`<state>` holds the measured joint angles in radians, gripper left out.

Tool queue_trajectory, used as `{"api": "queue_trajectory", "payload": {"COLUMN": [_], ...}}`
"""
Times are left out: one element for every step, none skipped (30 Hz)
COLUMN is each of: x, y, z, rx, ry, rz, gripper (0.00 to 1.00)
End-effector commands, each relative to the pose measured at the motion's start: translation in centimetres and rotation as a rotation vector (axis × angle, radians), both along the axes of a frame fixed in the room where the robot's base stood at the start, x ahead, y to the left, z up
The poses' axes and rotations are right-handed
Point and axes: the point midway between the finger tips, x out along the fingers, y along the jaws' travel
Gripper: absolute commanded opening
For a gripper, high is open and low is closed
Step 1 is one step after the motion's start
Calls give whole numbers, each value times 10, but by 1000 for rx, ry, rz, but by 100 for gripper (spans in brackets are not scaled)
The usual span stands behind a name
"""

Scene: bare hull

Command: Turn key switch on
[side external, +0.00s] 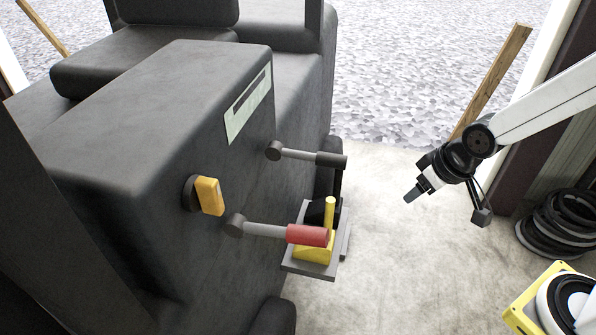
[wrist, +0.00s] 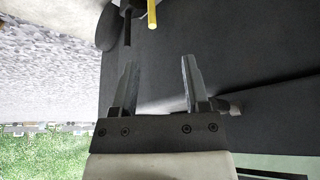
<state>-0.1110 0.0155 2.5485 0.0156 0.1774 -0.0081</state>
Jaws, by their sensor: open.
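The key switch is probably the yellow-orange knob (side external: 209,196) on a dark round base, on the dark panel face at left in the side external view. My gripper (side external: 410,197) hangs in the air at the right of that view, well apart from the panel and the knob. In the wrist view my gripper (wrist: 158,68) has its two fingers spread, with nothing between them. The knob cannot be made out in the wrist view.
A red-handled lever (side external: 307,235) and a black-handled lever (side external: 331,160) stick out from the panel toward my gripper. A yellow post (side external: 330,213) stands on a grey plate behind the red handle. Black coils (side external: 560,225) lie at right. Open air separates my gripper from the levers.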

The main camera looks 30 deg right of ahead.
Motion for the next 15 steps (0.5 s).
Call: {"api": "queue_trajectory", "payload": {"x": [7, 12, 17, 22, 26, 31, 34, 37, 40, 42, 43, 44, 45, 45, 44], "y": [13, 21, 32, 41, 51, 64, 73, 83, 96, 107, 117, 130, 140, 150, 164], "z": [3, 5, 8, 11, 14, 18, 22, 26, 31, 35, 40, 45, 50, 55, 61], "rx": [7, 12, 20, 27, 36, 48, 58, 69, 84, 97, 109, 127, 141, 157, 178], "ry": [-46, -77, -121, -156, -191, -237, -273, -309, -354, -389, -423, -469, -503, -537, -582], "rz": [36, 57, 85, 108, 129, 158, 180, 200, 228, 250, 270, 298, 317, 338, 363], "gripper": [59, 59, 59, 59, 59, 59, 59, 59, 59, 59, 59, 59, 59, 59, 59]}}
